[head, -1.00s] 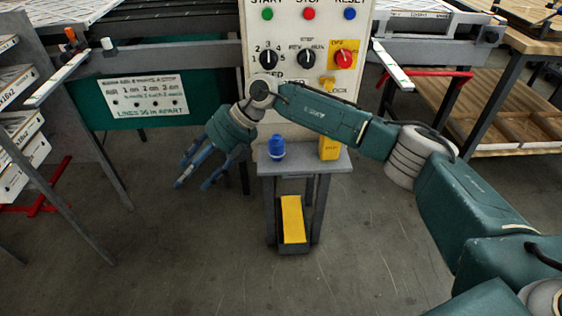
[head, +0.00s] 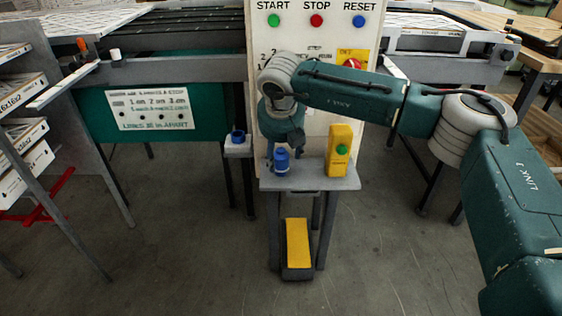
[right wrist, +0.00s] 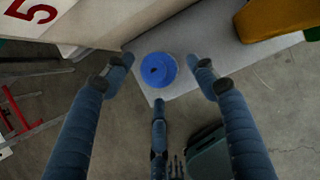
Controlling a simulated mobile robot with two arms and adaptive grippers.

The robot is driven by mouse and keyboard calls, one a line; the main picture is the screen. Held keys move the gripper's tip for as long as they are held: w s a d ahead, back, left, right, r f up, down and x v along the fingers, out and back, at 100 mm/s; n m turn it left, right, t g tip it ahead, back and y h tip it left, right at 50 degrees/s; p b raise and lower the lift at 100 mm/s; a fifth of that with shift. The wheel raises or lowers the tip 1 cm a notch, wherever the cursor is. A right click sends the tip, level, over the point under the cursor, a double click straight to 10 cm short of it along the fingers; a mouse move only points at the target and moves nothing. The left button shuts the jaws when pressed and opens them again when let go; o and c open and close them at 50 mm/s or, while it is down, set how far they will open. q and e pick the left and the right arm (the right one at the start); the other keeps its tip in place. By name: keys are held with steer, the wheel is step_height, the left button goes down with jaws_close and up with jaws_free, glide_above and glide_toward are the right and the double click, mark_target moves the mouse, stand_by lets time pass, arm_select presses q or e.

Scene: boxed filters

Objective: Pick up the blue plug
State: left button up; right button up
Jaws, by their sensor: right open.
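The blue plug (head: 282,161) stands upright on the small grey stand (head: 310,181), left of the yellow box. My right gripper (head: 285,150) is open and points down over the plug, its fingers around or just above it. In the right wrist view the plug's round top (right wrist: 158,70) lies between the open fingertips (right wrist: 161,80), with gaps on either side. No finger visibly touches it. How far the fingers reach down its sides is hard to tell. My left gripper is not in view.
A yellow box with a green button (head: 340,150) stands close right of the plug. The control panel (head: 318,40) rises behind. A blue cup-like part (head: 237,137) sits on a grey bracket to the left. A yellow pedal (head: 298,243) is below.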

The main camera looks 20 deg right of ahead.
mark_target(281, 156)
steer(key=x, duration=0.4)
steer(key=shift+d+f, duration=0.1)
steer(key=c, duration=1.2)
